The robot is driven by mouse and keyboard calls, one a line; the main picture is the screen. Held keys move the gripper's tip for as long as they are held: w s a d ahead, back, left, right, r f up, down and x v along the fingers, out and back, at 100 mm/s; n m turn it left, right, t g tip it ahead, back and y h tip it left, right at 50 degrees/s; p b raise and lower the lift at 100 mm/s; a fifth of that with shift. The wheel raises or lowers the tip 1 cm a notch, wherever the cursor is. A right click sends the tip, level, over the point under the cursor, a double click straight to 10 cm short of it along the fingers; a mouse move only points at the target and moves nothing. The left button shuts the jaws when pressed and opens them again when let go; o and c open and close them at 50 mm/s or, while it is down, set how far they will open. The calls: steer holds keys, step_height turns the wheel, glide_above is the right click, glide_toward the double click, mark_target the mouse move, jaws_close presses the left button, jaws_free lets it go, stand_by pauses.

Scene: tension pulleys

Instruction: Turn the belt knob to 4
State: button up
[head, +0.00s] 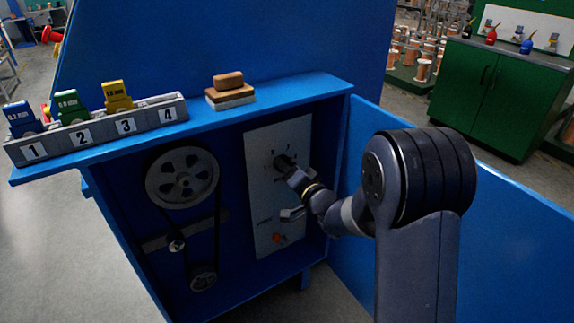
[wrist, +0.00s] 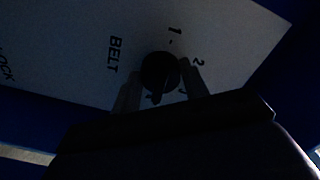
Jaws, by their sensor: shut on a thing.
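The belt knob (wrist: 158,70) is round and black on a pale panel (head: 258,196) inside the blue cabinet. In the wrist view the word BELT stands to its left, with the marks 1 and 2 above it and to its upper right. The other marks are hidden or too dark to read. My gripper (wrist: 160,80) has one finger on each side of the knob and is shut on it. In the head view my gripper (head: 290,172) reaches the upper part of the panel and covers part of the dial. I cannot tell which number the knob points to.
A large pulley (head: 182,177) and belt are left of the panel. The open blue door (head: 500,215) is on the right. A numbered rack (head: 95,130) with coloured blocks and a brown-topped block (head: 229,87) sit on top.

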steer(key=shift+m, duration=0.6)
steer(key=o, duration=1)
steer(key=shift+c, duration=0.2)
steer(key=shift+s+d, duration=0.1)
steer(key=p+v, duration=0.1)
steer(key=v, duration=0.9)
steer(key=shift+s+d, duration=0.2)
steer(key=shift+s, duration=0.05)
